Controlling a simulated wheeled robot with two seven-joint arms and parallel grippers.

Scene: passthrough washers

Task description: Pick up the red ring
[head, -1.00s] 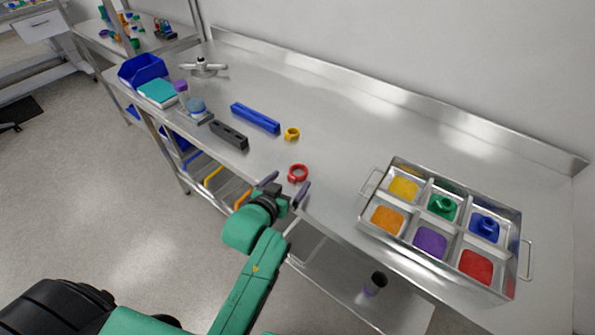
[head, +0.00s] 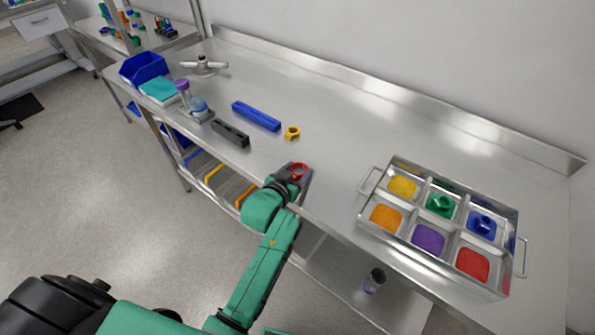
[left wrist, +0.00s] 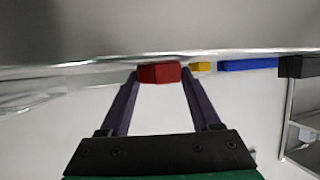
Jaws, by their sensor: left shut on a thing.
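The red ring (head: 299,169) is at the front edge of the steel table, between the fingers of my left gripper (head: 296,174). In the left wrist view the red ring (left wrist: 159,73) sits between the two purple fingertips (left wrist: 158,76), which close on its sides. My left gripper is shut on the ring. The ring looks to be at table height; I cannot tell whether it still touches the surface. My right gripper is not in view.
A yellow ring (head: 291,133), a blue bar (head: 256,116) and a dark block (head: 230,133) lie behind and left. A metal tray (head: 363,217) with coloured compartments stands at right, with green and blue pieces inside. The table's middle is clear.

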